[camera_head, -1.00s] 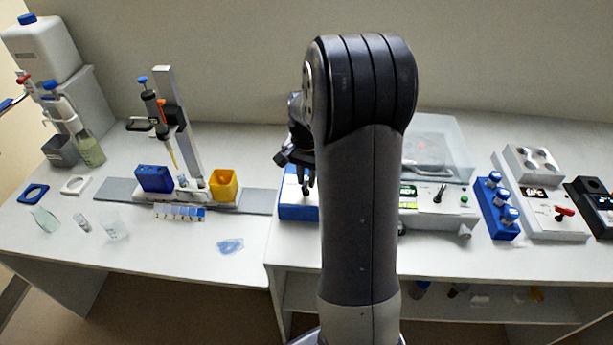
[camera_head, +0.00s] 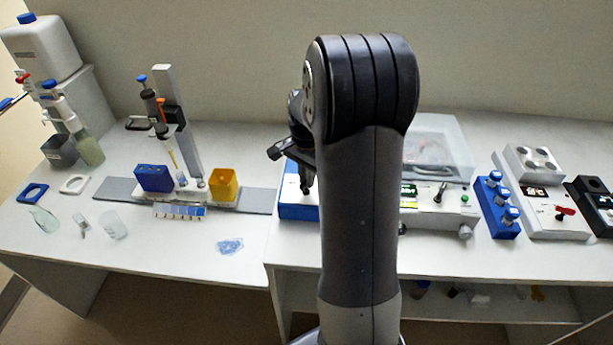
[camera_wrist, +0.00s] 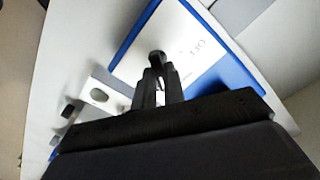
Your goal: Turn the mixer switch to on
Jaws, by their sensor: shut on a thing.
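The mixer appears to be the low box (camera_head: 296,207) with a white top and blue sides, partly hidden behind my arm in the head view. In the wrist view its white panel (camera_wrist: 188,50) has a blue border and small dark markings that I cannot read clearly. My gripper (camera_head: 306,188) points down at the mixer; in the wrist view its dark fingers (camera_wrist: 157,80) are shut over the panel. They are closed on a small dark part, seemingly the mixer switch (camera_wrist: 157,57), which they mostly hide. I cannot read the switch's position.
Right of my arm stand a lidded device (camera_head: 438,150), a blue rack (camera_head: 497,212) with capped vials and a white device with a red switch (camera_head: 565,213). To the left are a pipette stand (camera_head: 172,125) and a yellow box (camera_head: 223,184). The front left table is partly clear.

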